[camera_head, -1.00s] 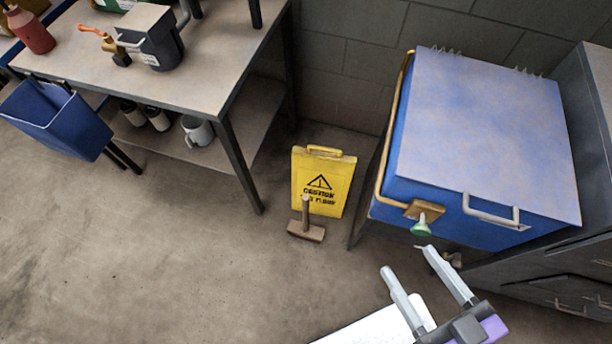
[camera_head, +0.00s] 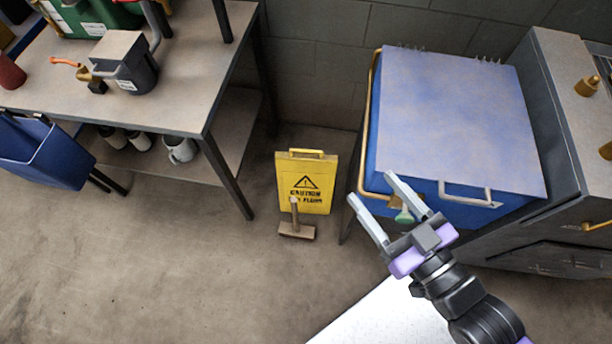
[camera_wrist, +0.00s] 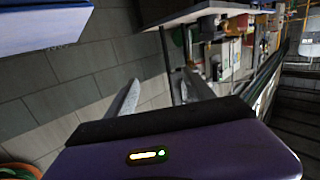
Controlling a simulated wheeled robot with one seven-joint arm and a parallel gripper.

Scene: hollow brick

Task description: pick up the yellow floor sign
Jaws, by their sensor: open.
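The yellow floor sign (camera_head: 318,186) stands upright on the concrete floor near the back wall, between the workbench and the blue chest. It has a handle at its top and a black warning triangle. A hammer (camera_head: 296,228) stands on its head right in front of the sign, its handle covering part of the lettering. My gripper (camera_head: 370,190) is open and empty, to the right of the sign in the head view and in front of the blue chest. In the wrist view its two fingers (camera_wrist: 160,95) are spread with nothing between them. The sign is not recognisable there.
The blue chest (camera_head: 450,120) stands close on the right, with a green-knobbed valve (camera_head: 404,216) at its front. The workbench (camera_head: 165,95) and its leg stand to the left, with a blue bin (camera_head: 45,155) beside it.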

